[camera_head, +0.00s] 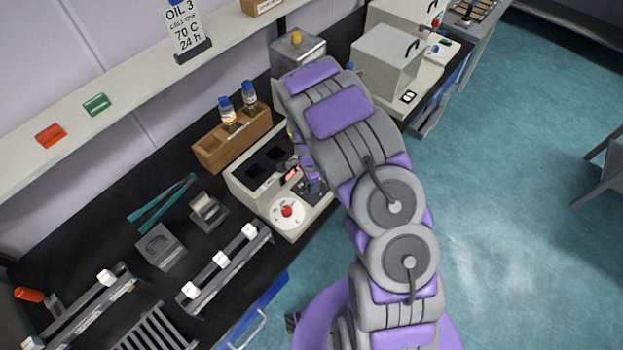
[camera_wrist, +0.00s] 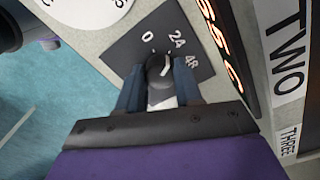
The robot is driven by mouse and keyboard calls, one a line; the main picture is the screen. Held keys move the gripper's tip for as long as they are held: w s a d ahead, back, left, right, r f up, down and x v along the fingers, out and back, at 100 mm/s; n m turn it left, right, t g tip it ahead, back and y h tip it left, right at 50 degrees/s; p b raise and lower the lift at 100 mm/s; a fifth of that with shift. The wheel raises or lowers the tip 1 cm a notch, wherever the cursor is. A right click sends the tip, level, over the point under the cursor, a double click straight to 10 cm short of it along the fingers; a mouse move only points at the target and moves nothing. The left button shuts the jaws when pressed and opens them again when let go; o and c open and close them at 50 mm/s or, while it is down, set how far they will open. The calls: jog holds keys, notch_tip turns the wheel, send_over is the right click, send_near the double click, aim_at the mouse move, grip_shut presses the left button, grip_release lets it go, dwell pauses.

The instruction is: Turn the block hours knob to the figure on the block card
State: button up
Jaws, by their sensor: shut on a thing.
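The block hours knob (camera_wrist: 158,68) is a small dark round knob on a dark plate (camera_wrist: 125,50) marked 0, 24 and 48 in the wrist view. A pale line on its top leans toward the 24 side; I cannot tell its exact setting. My gripper (camera_wrist: 158,88) is shut on the knob, with a blue finger on each side. In the head view my gripper (camera_head: 311,186) reaches down to the front of the block unit (camera_head: 248,198), and my arm hides the knob. A white card (camera_head: 184,28) on the shelf reads OIL 3, 70 C, 24 h.
Beside the plate are a lit orange display (camera_wrist: 219,42) and labels TWO (camera_wrist: 288,50) and THREE (camera_wrist: 290,140). A white dial with a red centre (camera_head: 287,211) is close by. A wooden rack (camera_head: 228,147) with bottles stands behind the unit.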

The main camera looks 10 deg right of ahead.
jog(key=shift+w+m, duration=0.15)
jog(key=shift+m, duration=0.15)
jog(key=o, duration=1)
jog(key=shift+o, duration=0.2)
notch_tip(320, 180, up, 17)
jog(key=p, duration=0.2)
jog(key=shift+r, duration=0.15)
jog(key=shift+a, duration=0.1)
